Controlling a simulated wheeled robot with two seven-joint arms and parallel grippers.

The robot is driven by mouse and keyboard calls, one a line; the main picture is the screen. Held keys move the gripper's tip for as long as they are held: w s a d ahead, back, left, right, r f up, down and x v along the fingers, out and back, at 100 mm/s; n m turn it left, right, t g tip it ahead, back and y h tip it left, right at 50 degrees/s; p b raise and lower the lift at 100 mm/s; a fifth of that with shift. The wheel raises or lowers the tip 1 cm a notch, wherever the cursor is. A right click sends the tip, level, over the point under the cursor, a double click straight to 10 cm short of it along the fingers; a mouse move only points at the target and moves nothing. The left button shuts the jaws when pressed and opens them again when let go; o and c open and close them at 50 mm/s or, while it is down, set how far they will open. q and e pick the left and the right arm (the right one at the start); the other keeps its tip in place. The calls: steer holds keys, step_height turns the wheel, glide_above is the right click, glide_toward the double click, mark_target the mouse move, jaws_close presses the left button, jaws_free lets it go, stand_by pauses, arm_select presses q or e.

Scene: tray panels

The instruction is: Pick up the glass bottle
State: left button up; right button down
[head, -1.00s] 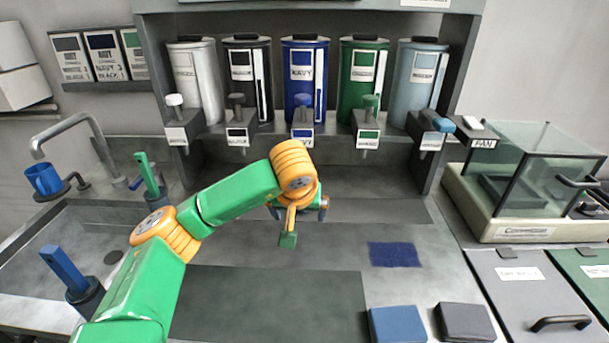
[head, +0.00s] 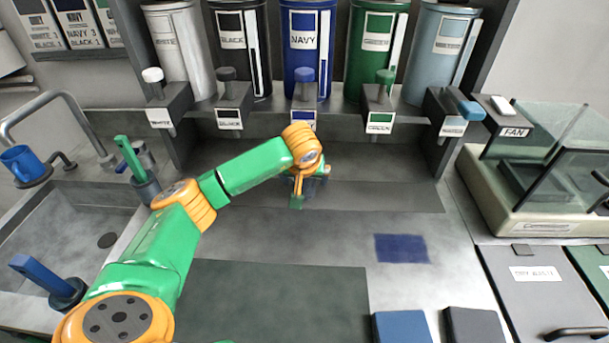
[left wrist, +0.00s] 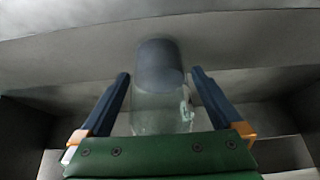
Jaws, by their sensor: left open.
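The glass bottle (left wrist: 160,112) shows in the left wrist view as a clear body with a dark grey rounded top. It lies between the two dark blue fingers of my left gripper (left wrist: 161,74), with a visible gap on each side. The gripper is open. In the head view my left gripper (head: 310,186) is in the bay below the navy dispenser, above the grey counter. I cannot make out the bottle there; the gripper and wrist cover that spot. My right gripper is not in view.
A row of dispensers, including the navy one (head: 304,62), stands behind with taps overhanging the bay. A sink (head: 75,215) is at left, a glass-sided box (head: 545,165) at right. A navy patch (head: 401,248) and dark mat (head: 270,300) lie on the counter in front.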

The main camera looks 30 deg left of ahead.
arm_select(q)
steer(key=shift+s+r, duration=0.15)
steer(key=c, duration=0.7)
jaws_close()
steer(key=shift+r, duration=0.15)
